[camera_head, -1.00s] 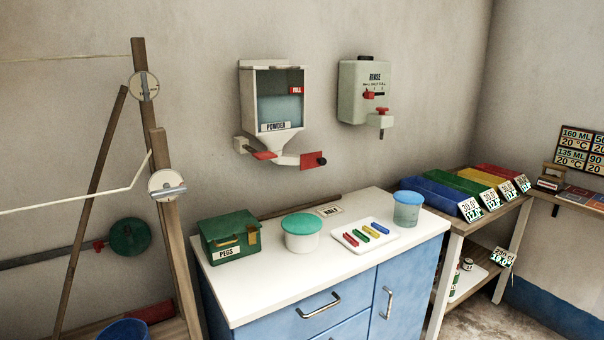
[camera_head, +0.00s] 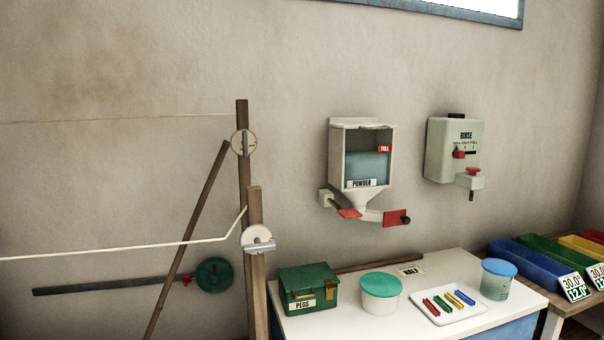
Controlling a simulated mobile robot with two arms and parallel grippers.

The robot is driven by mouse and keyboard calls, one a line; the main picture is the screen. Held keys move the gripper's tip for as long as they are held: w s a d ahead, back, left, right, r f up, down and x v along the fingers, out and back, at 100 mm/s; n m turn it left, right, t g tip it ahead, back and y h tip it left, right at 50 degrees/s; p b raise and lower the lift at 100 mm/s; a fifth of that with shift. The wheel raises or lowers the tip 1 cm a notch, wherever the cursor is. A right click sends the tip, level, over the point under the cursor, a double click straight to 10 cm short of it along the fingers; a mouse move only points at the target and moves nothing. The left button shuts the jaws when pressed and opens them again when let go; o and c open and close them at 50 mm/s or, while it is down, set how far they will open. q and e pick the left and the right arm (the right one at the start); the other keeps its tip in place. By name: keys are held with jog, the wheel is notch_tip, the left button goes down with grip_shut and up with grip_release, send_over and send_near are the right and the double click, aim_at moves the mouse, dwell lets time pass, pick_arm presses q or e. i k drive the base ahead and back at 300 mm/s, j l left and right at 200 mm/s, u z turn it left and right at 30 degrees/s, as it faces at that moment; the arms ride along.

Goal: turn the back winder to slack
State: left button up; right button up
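Two round pale winders sit on wooden posts at the left of the head view. The back winder (camera_head: 244,144) is on the taller, farther post (camera_head: 242,115), and its grey handle stands about upright. A thin line (camera_head: 120,119) runs left from that post, nearly level. The front winder (camera_head: 258,238) is on the nearer, shorter post (camera_head: 255,205), with its grey handle lying about level. A thicker white line (camera_head: 120,251) runs left from it and bends near the post. Neither of my grippers is in view.
A white counter (camera_head: 330,324) stands to the right of the posts with a green pegs box (camera_head: 308,288) and a green-lidded tub (camera_head: 380,291). A powder dispenser (camera_head: 363,165) and rinse dispenser (camera_head: 454,150) hang on the wall. A slanted wooden brace (camera_head: 190,235) leans by the posts.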

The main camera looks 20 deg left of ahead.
aim_at(244, 142)
jog(key=i+l+u, duration=0.1)
jog(key=u, duration=0.3)
jog(key=i+l+u, duration=0.1)
jog(key=l+u, duration=0.25)
jog(key=j, duration=0.1)
